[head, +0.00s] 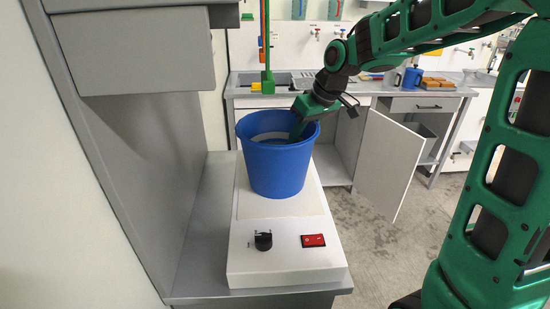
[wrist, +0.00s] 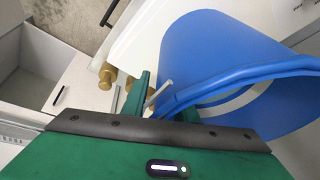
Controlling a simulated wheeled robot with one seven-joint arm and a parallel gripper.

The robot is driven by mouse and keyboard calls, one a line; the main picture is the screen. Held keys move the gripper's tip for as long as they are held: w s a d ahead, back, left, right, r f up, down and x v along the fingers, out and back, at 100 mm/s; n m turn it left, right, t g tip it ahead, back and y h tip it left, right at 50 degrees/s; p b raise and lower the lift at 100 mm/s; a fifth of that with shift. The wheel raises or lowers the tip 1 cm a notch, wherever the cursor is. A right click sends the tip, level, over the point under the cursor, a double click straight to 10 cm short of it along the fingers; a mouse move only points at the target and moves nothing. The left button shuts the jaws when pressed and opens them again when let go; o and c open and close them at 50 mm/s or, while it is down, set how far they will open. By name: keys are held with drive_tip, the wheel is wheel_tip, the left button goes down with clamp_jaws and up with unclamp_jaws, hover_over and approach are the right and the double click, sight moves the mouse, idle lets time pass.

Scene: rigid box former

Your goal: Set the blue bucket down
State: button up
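The blue bucket (head: 277,165) stands upright over the white box-shaped unit (head: 285,255) in the head view; I cannot tell whether its base touches the top. It also shows in the wrist view (wrist: 215,50), filling the right side. My gripper (head: 300,126) is at the bucket's right rim, with a green finger inside the bucket. In the wrist view my gripper (wrist: 164,104) has one finger outside the wall and one partly hidden behind the rim. It appears shut on the rim. A thin grey bar (wrist: 159,93) lies beside the rim.
The unit carries a black knob (head: 263,241) and a red switch (head: 313,240). Grey shelving (head: 135,60) rises on the left. Behind stands a counter with an open cabinet door (head: 388,167), a blue mug (head: 412,78) and a green stand (head: 267,82).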

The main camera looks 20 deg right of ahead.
clamp_jaws()
drive_tip(key=shift+r, duration=0.15)
idle(1.2)
